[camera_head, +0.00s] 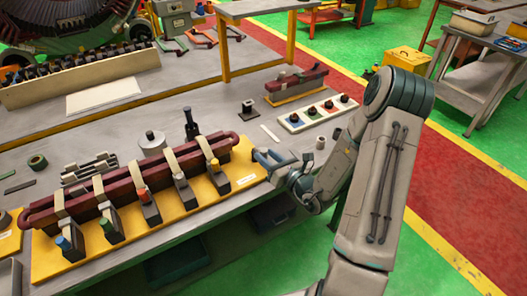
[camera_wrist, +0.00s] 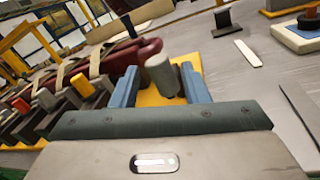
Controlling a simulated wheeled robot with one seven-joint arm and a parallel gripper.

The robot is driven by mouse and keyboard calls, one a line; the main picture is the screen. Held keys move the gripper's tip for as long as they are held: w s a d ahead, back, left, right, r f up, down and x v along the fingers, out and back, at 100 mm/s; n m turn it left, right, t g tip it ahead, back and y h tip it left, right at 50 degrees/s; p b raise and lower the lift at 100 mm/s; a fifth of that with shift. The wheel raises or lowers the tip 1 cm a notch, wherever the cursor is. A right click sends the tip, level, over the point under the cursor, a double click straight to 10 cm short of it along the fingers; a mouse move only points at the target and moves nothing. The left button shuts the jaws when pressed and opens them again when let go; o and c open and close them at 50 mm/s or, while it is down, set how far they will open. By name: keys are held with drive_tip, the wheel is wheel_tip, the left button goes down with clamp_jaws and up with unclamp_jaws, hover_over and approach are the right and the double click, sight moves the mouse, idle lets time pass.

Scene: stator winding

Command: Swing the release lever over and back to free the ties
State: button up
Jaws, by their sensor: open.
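My gripper (camera_head: 263,163) is at the right end of the yellow base plate (camera_head: 237,177). In the wrist view its two blue fingers stand apart, with a grey upright cylinder (camera_wrist: 160,76) between them, apparently the release lever's grip. A gap shows beside the right finger; whether the left finger touches is unclear. My gripper hides the lever in the head view. A dark red coil (camera_head: 130,180) lies along the plate, with beige ties (camera_head: 174,162) over it. Dark blocks with coloured knobs, such as the red knob (camera_head: 143,192), line its near side.
A smaller red coil (camera_head: 296,82) and a white tray with several dark round parts (camera_head: 318,113) are further back. A black stand (camera_head: 248,109) and a white strip (camera_head: 270,133) lie nearer. Bare grey table separates them from the plate. The table edge is close below my gripper.

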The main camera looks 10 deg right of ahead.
drive_tip(key=shift+x, duration=1.15)
clamp_jaws()
